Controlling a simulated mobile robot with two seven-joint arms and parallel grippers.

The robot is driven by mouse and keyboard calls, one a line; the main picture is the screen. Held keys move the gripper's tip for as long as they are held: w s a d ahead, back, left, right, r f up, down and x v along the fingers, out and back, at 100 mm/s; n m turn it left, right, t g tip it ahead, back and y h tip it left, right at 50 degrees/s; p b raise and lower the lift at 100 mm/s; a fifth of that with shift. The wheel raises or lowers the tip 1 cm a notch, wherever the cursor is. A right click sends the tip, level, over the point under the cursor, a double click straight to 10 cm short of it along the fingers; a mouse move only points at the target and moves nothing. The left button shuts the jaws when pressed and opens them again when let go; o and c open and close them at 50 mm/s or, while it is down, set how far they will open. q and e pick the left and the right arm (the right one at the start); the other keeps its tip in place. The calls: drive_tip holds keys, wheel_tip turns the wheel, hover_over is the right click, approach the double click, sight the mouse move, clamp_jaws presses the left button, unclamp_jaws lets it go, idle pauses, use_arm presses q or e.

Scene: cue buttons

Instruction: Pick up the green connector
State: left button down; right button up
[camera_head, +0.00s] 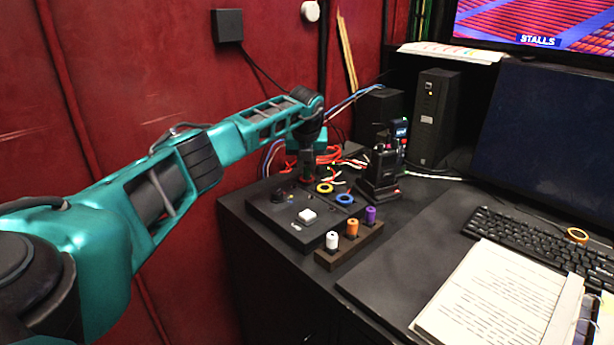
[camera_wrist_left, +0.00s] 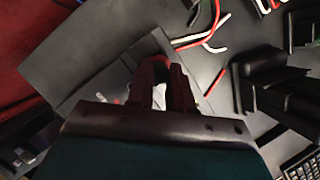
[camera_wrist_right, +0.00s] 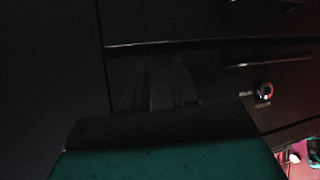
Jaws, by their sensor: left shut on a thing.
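My left gripper (camera_head: 307,176) reaches down at the far end of the black panel (camera_head: 268,213). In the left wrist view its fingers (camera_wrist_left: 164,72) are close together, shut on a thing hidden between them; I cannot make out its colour. No green connector shows clearly in any view. A white connector (camera_head: 332,240), an orange connector (camera_head: 351,228) and a purple connector (camera_head: 370,215) stand upright in a dark rack (camera_head: 343,256) in front of the panel. My right gripper (camera_wrist_right: 158,85) shows only in its own dark wrist view, in front of black furniture; its opening is unclear.
The panel bears a white button (camera_head: 307,216), a yellow ring (camera_head: 325,188) and a blue ring (camera_head: 345,199). A black radio in a stand (camera_head: 381,172), red and white cables (camera_head: 340,160) and a black box (camera_head: 435,115) lie behind. A keyboard (camera_head: 535,245) and papers (camera_head: 490,305) are right.

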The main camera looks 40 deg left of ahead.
sight(306, 168)
use_arm(q)
wheel_tip(306, 168, up, 20)
drive_tip(key=p, duration=0.1)
drive_tip(key=shift+p, duration=0.35)
idle(0.4)
